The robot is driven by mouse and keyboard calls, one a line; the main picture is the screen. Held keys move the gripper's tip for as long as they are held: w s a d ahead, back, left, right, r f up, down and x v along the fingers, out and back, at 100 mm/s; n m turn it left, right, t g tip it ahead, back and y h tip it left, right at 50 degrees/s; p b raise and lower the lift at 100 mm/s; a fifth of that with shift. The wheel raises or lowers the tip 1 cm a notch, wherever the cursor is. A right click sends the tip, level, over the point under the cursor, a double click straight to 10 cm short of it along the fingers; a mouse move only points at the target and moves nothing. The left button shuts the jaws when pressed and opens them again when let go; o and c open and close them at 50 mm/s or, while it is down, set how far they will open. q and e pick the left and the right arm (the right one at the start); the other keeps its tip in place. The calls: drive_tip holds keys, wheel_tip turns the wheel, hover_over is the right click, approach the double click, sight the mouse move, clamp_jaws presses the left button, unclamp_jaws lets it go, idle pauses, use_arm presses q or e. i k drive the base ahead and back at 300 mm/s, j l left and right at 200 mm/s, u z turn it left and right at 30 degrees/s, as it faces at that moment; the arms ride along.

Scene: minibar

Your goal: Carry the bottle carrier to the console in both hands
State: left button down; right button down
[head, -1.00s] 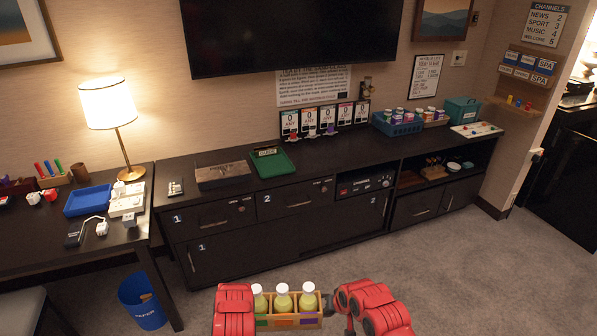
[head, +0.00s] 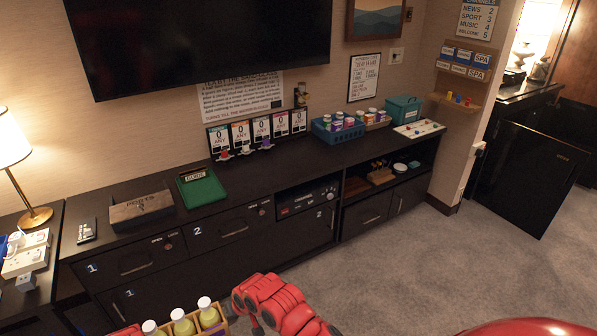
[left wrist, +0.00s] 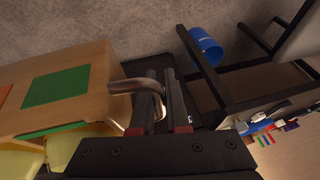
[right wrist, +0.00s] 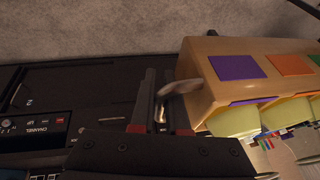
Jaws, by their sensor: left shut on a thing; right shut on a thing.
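The wooden bottle carrier (head: 224,319) is at the bottom edge of the head view, partly cut off. It holds yellow-green bottles with white caps (head: 205,303). Its coloured squares show in the left wrist view (left wrist: 100,72) and the right wrist view (right wrist: 215,82). My right gripper (right wrist: 161,100) is shut on the metal handle at one end. My left gripper (left wrist: 160,100) is shut on the handle at the other end, mostly out of the head view. The carrier is in front of the long black console (head: 300,165), apart from it.
On the console stand a wooden box (head: 140,208), a green tray (head: 202,190), price cards (head: 240,135), a blue crate (head: 325,132) and a teal box (head: 403,109). Bare top lies along the front middle. A desk with a lamp (head: 38,215) is at left. Carpet (head: 400,270) is open at right.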

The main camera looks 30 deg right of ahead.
sight(291, 158)
drive_tip(key=i+l, duration=0.2)
drive_tip(key=l, duration=0.25)
drive_tip(key=i+l, duration=0.2)
drive_tip(key=l, duration=0.2)
drive_tip(key=i+l, duration=0.2)
drive_tip(key=l, duration=0.25)
drive_tip(key=i+l, duration=0.2)
drive_tip(key=l, duration=0.2)
drive_tip(key=i+l, duration=0.2)
drive_tip(key=l, duration=0.25)
drive_tip(key=i+l, duration=0.2)
drive_tip(key=l, duration=0.25)
drive_tip(key=i+l, duration=0.15)
drive_tip(key=l, duration=0.25)
drive_tip(key=i+l, duration=0.2)
drive_tip(key=l, duration=0.25)
drive_tip(key=i+l, duration=0.15)
drive_tip(key=i, duration=0.4)
drive_tip(key=i+l, duration=0.1)
drive_tip(key=i, duration=0.5)
